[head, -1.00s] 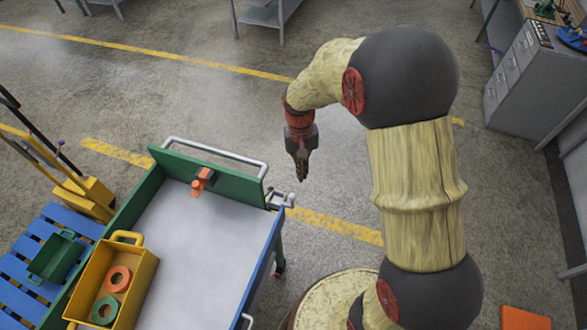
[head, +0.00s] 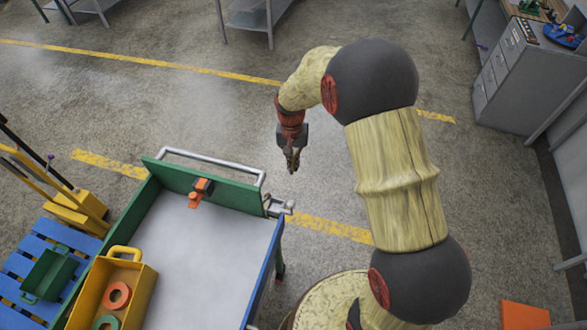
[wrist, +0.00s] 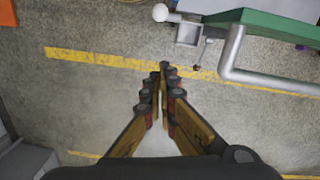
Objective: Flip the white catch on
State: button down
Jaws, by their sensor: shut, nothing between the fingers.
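The white catch (head: 287,207) is a small pale knob with a grey bracket at the right end of the cart's green end panel (head: 222,187). In the wrist view the white knob (wrist: 160,12) shows at the top edge, left of the grey square bracket (wrist: 188,34). My gripper (head: 291,171) is shut and empty. It points down over the floor, just beyond the catch and apart from it. In the wrist view my fingertips (wrist: 161,68) are together, below the knob in the picture.
An orange catch (head: 201,191) sits on the inner side of the green panel. A grey tube handle (head: 215,158) runs along the panel's outer side. A yellow bin (head: 143,291) with rings stands on the cart's left. Open floor lies beyond the cart.

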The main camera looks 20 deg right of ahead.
jog(key=s+a+f, duration=0.1)
jog(key=s+f, duration=0.3)
jog(key=f, duration=0.4)
jog(key=shift+a+f, duration=0.15)
jog(key=shift+a, duration=0.1)
jog(key=shift+s, duration=0.1)
